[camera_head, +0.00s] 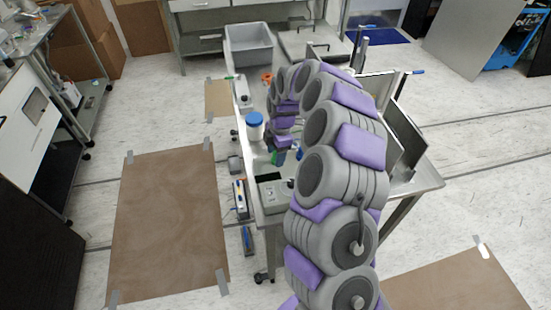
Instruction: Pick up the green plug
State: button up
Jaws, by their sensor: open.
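A small green object that looks like the green plug (275,157) is on the metal table, just below my gripper in the picture. My gripper (287,153) points down at the end of my arched grey and purple arm, very close to the green object. The gripper looks open, but its fingers are small in the picture and partly merge with dark and blue bits beside them. I cannot tell whether it touches the green object. My arm hides the table to the right of the gripper.
A blue-lidded white container (255,127) stands left of the gripper on the metal table (425,179). A grey instrument box (272,195) sits near the front edge. Upright panels (408,135) stand at the right. A grey bin (249,47) is behind. Brown floor mat (168,225) at left is clear.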

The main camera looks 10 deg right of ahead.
jog(key=shift+c, duration=0.2)
grip_shut()
dwell(0.4)
jog(key=shift+r, duration=0.1)
